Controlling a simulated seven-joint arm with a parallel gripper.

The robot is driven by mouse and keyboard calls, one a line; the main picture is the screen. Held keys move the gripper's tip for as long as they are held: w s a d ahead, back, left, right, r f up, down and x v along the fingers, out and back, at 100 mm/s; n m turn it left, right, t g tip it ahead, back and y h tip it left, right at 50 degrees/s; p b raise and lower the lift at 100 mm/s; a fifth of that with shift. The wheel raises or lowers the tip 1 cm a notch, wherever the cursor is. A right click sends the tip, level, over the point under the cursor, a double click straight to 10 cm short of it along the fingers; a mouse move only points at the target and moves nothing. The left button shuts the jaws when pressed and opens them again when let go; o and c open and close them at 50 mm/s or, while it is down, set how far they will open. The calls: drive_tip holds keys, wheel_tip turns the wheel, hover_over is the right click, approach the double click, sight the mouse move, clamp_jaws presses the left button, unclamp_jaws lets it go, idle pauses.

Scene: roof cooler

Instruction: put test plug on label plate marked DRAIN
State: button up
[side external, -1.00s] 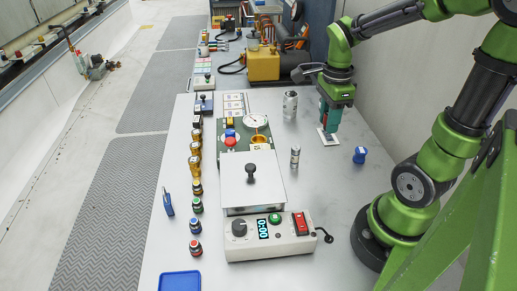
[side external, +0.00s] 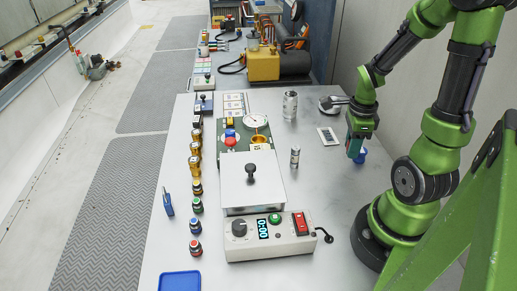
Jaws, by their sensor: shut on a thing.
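A small blue piece (side external: 361,157), which looks like the test plug, stands on the right of the grey table. My gripper (side external: 356,153) is down at it and shut on it, hiding part of it. The piece appears to be at table height; I cannot tell whether it touches the table. White label plates (side external: 235,104) lie at the back of the table, left of centre. Their print is too small to read, so I cannot tell which is marked DRAIN. A separate small white plate with a darker middle (side external: 328,136) lies left of my gripper.
A silver can (side external: 290,105) and a smaller silver cylinder (side external: 295,156) stand left of my gripper. A green gauge panel (side external: 232,131), a lidded box (side external: 252,182) and a control box (side external: 270,236) fill the middle. Several knobs and fittings line the left edge. A blue tray (side external: 180,281) lies in front.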

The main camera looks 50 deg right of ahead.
hover_over(328, 136)
drive_tip(key=shift+f, duration=0.7)
drive_tip(key=shift+d+f, duration=0.1)
drive_tip(key=shift+f, duration=0.1)
drive_tip(key=shift+w+f, duration=0.1)
drive_tip(key=shift+f, duration=1.5)
drive_tip(key=shift+f, duration=0.15)
drive_tip(key=o, duration=1)
drive_tip(key=shift+o, duration=0.2)
